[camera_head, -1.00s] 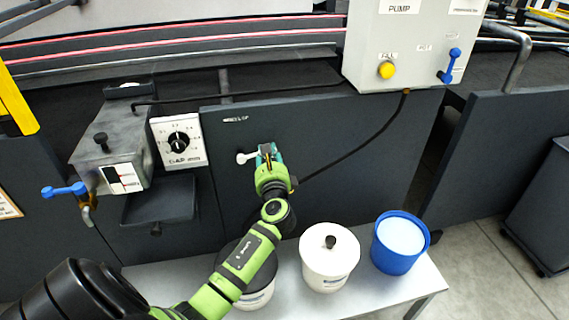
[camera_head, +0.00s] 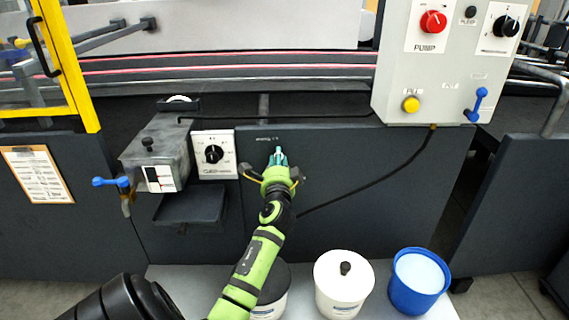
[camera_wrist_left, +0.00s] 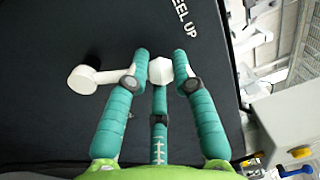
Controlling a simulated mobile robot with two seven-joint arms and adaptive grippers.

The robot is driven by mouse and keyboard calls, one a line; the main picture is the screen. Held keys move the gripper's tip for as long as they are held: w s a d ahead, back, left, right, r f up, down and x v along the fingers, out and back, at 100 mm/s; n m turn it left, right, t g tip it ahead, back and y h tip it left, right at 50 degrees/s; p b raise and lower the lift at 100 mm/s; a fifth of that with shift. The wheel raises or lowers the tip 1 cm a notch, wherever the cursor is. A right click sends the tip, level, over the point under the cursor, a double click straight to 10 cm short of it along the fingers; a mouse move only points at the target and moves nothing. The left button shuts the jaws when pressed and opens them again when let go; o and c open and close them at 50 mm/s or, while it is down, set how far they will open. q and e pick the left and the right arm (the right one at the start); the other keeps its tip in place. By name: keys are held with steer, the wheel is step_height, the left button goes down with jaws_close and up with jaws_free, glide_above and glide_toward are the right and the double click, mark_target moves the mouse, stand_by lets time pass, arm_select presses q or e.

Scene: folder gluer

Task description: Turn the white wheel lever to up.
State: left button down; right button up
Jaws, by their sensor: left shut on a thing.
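The white wheel lever (camera_wrist_left: 105,77) is on a dark panel. In the left wrist view its round hub (camera_wrist_left: 83,79) is at the left and its arm runs to a pale faceted end (camera_wrist_left: 160,70) between my fingertips. In the head view the label (camera_head: 266,139) is just above my left gripper (camera_head: 278,157), which hides most of the lever. My left gripper's teal fingers (camera_wrist_left: 160,75) are shut on the lever's end. My right gripper is not in view.
Tubs, including a blue one (camera_head: 418,282), stand on a low bench below.

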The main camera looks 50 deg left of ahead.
arm_select(q)
steer(key=shift+s+a+f+n, duration=0.1)
steer(key=shift+s+a+n, duration=0.2)
steer(key=shift+n, duration=0.55)
steer(key=shift+s+a+n, duration=0.25)
steer(key=shift+s+n, duration=0.15)
steer(key=shift+n, duration=0.5)
steer(key=shift+s+a+f+n, duration=0.1)
steer(key=shift+s+a+n, duration=0.2)
steer(key=shift+n, duration=0.55)
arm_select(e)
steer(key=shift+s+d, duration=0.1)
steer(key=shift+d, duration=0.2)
arm_select(q)
steer(key=c, duration=0.9)
jaws_free()
steer(key=shift+r, duration=0.2)
steer(key=shift+r, duration=0.1)
steer(key=shift+s, duration=0.1)
steer(key=r+v, duration=0.1)
steer(key=v, duration=1.1)
steer(key=shift+w+d+f, duration=0.15)
steer(key=shift+w+f, duration=0.05)
steer(key=shift+f, duration=0.25)
